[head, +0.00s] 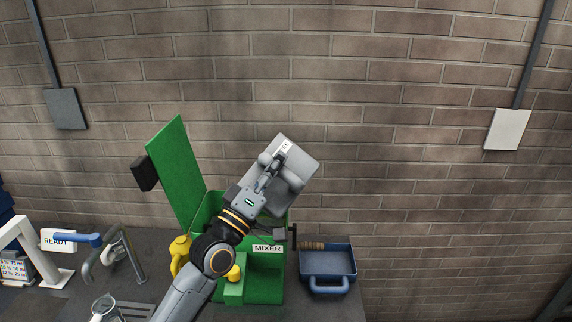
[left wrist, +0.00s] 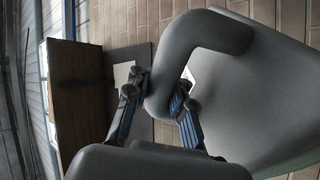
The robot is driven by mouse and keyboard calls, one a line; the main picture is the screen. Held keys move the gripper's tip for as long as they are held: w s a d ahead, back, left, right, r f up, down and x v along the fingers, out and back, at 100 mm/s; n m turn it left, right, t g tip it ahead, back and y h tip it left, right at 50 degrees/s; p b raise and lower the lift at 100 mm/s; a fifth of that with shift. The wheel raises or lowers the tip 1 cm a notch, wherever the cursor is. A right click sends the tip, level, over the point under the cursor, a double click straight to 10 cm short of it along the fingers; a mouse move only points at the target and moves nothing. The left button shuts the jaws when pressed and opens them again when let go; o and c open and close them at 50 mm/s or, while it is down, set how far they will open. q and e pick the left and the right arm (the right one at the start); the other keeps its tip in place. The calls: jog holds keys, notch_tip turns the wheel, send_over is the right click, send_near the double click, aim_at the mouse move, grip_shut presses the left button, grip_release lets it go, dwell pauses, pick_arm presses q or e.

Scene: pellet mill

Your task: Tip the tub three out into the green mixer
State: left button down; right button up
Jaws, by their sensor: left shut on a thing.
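The green mixer (head: 264,280), labelled MIXER, stands on the bench with its green lid (head: 178,170) swung up. A grey tub (head: 302,168) is held tilted above the mixer's opening. It has a small label, too small to read surely. My left gripper (head: 270,172) is shut on the tub's handle. In the left wrist view the left gripper (left wrist: 162,84) has its fingers on either side of the thick grey handle (left wrist: 208,36), with the tub's body (left wrist: 262,100) to the right. The tub's contents and the mixer's inside are hidden. My right gripper is out of view.
A blue tray (head: 328,264) with a handle sits right of the mixer. A yellow jug (head: 180,250) is close at its left. A READY sign (head: 58,241), a grey metal frame (head: 124,250) and a clear jug (head: 104,308) are further left. A brick wall stands behind.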

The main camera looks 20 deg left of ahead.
aim_at(259, 162)
pick_arm(q)
jog(key=shift+a+r+n+y, duration=0.4)
jog(key=shift+a+n, duration=0.2)
jog(key=shift+n, duration=0.1)
jog(key=shift+w+a+f+n+t+y, duration=0.1)
jog(key=shift+a+n+t+y, duration=0.4)
jog(key=shift+a+n+y, duration=0.45)
jog(key=w+a+f+n+g+y+p, duration=0.2)
jog(key=a+n+y+p, duration=0.2)
jog(key=a+n+y, duration=0.8)
jog(key=shift+a+n+g, duration=0.3)
jog(key=shift+a+n, duration=3.75)
jog(key=shift+a, duration=0.6)
